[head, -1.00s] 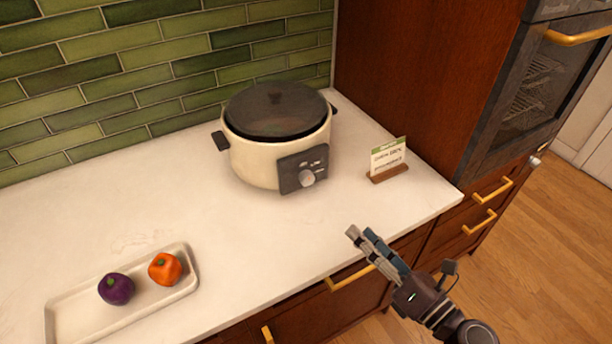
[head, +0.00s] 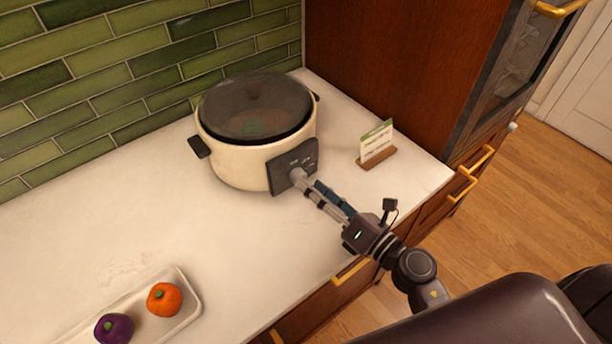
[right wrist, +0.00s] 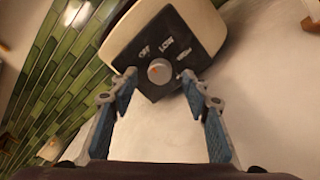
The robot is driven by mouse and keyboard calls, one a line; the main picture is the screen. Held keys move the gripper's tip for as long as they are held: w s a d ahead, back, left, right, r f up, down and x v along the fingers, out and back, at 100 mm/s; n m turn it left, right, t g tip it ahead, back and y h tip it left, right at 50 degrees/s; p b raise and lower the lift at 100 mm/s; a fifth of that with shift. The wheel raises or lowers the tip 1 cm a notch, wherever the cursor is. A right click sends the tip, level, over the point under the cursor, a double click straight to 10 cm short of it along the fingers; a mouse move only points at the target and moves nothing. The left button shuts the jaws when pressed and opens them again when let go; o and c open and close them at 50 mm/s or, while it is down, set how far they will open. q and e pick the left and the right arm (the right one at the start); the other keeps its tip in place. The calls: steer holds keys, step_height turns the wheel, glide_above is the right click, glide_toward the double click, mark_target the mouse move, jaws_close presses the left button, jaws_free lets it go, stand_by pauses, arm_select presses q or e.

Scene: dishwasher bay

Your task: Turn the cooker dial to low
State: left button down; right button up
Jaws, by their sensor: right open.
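The cream cooker (head: 232,160) with a dark glass lid stands on the white counter against the green tiles. Its dark control panel (head: 282,170) faces my right arm. In the right wrist view the round grey dial (right wrist: 159,71) shows on the panel (right wrist: 150,45), with the words OFF and LOW and a third, blurred label around it. My right gripper (head: 304,182) is at the panel, in front of the dial. In the right wrist view its open fingers (right wrist: 158,84) stand on either side of the dial, apart from it. My left gripper is not in view.
A small sign on a wooden stand (head: 376,150) is right of the cooker. A white tray (head: 178,326) with an orange pepper (head: 164,299) and a purple vegetable (head: 114,329) lies at the front left. A tall wooden cabinet (head: 390,70) stands behind the sign.

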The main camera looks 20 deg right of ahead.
mark_target(298, 177)
steer(key=x, duration=0.2)
steer(key=shift+w+a, duration=0.2)
steer(key=shift+w, duration=0.1)
steer(key=shift+w+a+p, duration=0.1)
steer(key=shift+w+p, duration=0.15)
steer(key=shift+p, duration=0.05)
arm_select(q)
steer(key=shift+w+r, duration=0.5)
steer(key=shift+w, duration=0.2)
arm_select(e)
steer(key=c, duration=1.2)
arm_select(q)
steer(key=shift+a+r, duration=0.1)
arm_select(e)
steer(key=shift+o, duration=0.2)
steer(key=m+p, duration=0.1)
steer(key=m, duration=0.3)
steer(key=shift+f+m, duration=0.15)
steer(key=shift+m, duration=0.25)
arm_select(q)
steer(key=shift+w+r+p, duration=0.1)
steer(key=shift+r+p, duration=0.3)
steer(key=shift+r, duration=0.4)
arm_select(e)
steer(key=m+t, duration=0.1)
steer(key=m, duration=0.4)
steer(key=shift+f, duration=0.1)
steer(key=shift+m, duration=0.3)
